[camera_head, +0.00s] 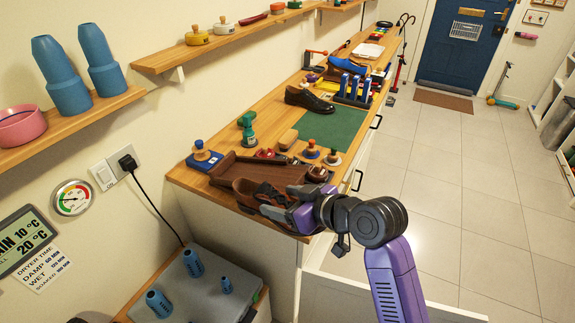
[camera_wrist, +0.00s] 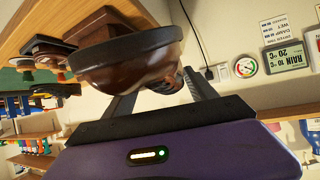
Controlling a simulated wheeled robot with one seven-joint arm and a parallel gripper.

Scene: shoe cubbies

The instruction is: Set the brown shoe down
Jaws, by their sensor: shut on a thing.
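The brown shoe (camera_head: 262,196) is at the near end of the wooden counter (camera_head: 225,190), in front of the brown tray (camera_head: 265,171). My gripper (camera_head: 288,209) reaches in from the right and is shut on the shoe. In the wrist view the shoe (camera_wrist: 125,58) fills the upper middle as a large, glossy brown rounded form, with my gripper's fingers (camera_wrist: 160,95) on either side of it. Whether the shoe touches the counter or tray is hard to tell. My gripper hides part of it in the head view.
A black shoe (camera_head: 309,99) stands by a green mat (camera_head: 331,133) farther back. Brushes and small tins (camera_head: 312,149) stand behind the tray. A lower grey surface (camera_head: 205,290) holds blue pegs. The floor at right is open.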

